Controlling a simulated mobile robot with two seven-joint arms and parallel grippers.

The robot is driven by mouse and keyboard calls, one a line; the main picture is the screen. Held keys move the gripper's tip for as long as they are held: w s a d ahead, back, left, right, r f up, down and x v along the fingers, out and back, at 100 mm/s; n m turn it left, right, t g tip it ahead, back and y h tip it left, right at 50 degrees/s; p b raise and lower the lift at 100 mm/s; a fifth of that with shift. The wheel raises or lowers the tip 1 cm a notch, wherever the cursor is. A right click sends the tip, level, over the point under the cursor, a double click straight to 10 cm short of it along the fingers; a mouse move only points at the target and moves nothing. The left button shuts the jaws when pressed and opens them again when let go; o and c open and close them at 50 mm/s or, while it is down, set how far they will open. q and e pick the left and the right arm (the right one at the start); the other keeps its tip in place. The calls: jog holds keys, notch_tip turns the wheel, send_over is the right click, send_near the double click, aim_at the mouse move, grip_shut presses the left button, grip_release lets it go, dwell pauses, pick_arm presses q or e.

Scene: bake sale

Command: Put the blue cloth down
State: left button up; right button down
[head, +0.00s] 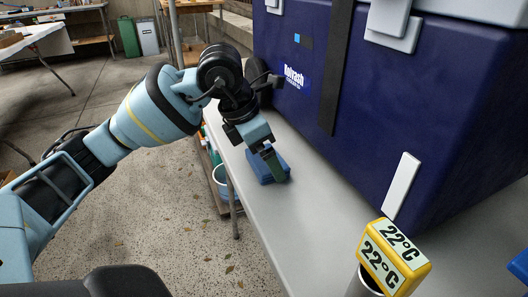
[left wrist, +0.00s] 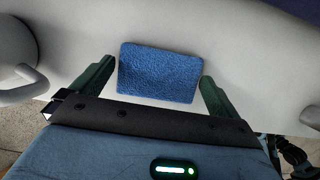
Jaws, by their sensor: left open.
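The blue cloth (head: 259,168) lies folded on the light grey table (head: 300,225) near its left edge, in front of the big dark blue box. In the left wrist view the cloth (left wrist: 160,72) is a flat, textured rectangle on the table top. My left gripper (head: 270,158) points down at the cloth. In the left wrist view its two green fingers (left wrist: 158,85) stand apart on either side of the cloth, with a gap at each side. The jaws are open. My right gripper is in neither view.
The dark blue box (head: 420,110) fills the back and right of the table. A yellow temperature display (head: 394,256) reading 22°C stands at the front right. A rounded grey object (left wrist: 16,60) is at the left of the wrist view.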

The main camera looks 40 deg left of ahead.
pick_arm(q)
jog(key=p+v, duration=0.4)
jog(key=v, duration=0.8)
